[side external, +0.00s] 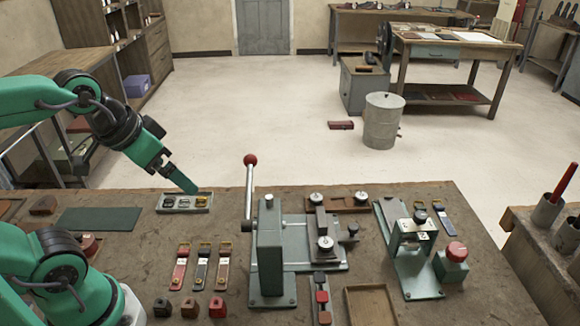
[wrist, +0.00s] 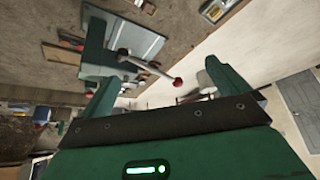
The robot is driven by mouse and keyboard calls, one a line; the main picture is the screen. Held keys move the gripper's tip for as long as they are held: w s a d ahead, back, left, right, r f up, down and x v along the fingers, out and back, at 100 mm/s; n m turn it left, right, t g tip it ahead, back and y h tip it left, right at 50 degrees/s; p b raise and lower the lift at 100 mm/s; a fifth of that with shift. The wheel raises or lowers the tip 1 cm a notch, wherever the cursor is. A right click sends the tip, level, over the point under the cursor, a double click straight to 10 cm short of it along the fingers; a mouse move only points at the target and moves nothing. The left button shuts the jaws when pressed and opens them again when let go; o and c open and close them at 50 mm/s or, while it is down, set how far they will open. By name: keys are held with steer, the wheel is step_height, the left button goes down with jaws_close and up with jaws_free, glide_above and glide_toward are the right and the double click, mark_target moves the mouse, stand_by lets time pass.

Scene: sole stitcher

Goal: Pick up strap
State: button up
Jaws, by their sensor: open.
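A bluish strap (side external: 444,219) lies at the bench's right. My gripper (side external: 191,187) is beyond the three straps, at the grey tray, apart from every strap. In the wrist view my gripper (wrist: 153,36) has its fingers spread with nothing held between them. I cannot make out the three straps there.
The grey tray (side external: 162,206) holds several small pieces. A machine (side external: 270,250) with a red-knobbed lever (side external: 250,160) stands right of the straps; the lever also shows in the wrist view (wrist: 150,68). Small coloured blocks (side external: 190,307) lie in front. A dark green mat (side external: 98,220) lies left.

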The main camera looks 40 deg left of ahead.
steer(key=m+g, duration=0.5)
steer(key=g, duration=0.1)
glide_above(226, 259)
step_height(226, 259, down, 17)
steer(key=shift+a, duration=0.15)
steer(key=shift+f, duration=1.15)
steer(key=shift+f, duration=2.6)
